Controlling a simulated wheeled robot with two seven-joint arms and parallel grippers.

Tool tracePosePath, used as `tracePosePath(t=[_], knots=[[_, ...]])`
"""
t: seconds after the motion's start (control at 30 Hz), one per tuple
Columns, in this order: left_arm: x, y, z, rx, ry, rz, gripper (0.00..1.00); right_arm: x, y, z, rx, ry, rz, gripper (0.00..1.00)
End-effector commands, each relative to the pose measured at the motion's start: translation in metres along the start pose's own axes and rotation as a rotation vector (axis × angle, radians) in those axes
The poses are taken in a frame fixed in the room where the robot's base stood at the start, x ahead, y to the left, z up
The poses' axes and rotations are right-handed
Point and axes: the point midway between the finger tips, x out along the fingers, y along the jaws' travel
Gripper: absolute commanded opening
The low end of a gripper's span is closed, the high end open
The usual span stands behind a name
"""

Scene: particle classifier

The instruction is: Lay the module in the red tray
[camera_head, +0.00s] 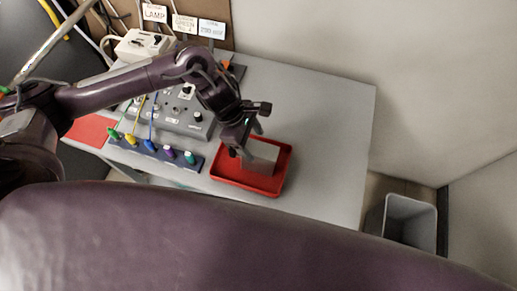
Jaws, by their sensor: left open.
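The red tray (276,188) lies on the grey table, right of the middle of the view. The module (262,156), a light grey block, shows over the tray's inside. I cannot tell whether it rests on the tray's floor or is a little above it. My left gripper (245,150) is right at the module's left side, with its fingers open. The gripper's body hides part of the module and the tray's upper left rim. My right gripper is not in view.
A dark strip with several coloured plugs (150,147) lies left of the tray. Behind it is a grey panel box (183,112) with knobs. A red mat (88,131) is at the table's left. The table's right side (325,130) is clear. A grey bin (408,222) stands on the floor.

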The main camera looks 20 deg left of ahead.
Motion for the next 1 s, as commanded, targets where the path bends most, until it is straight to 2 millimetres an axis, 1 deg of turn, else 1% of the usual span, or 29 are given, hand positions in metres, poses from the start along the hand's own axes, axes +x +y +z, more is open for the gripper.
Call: tracePosePath(t=[0.03, 0.2, 0.3, 0.4, 0.53, 1.0], knots=[[-0.01, 0.001, -0.002, 0.003, 0.002, 0.005, 0.65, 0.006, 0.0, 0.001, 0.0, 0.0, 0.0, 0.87], [-0.042, 0.001, -0.001, 0.002, 0.001, 0.004, 0.65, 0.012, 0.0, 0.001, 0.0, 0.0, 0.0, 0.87], [-0.054, 0.001, -0.001, 0.001, 0.001, 0.002, 0.65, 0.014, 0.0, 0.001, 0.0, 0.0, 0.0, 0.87], [-0.061, 0.0, -0.001, 0.0, 0.001, 0.0, 0.65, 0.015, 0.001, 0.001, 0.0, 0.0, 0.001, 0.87], [-0.064, -0.001, 0.0, 0.0, 0.001, -0.002, 0.65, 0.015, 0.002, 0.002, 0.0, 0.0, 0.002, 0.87], [-0.064, -0.001, 0.0, 0.0, 0.001, -0.002, 0.65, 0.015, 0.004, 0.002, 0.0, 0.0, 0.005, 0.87]])
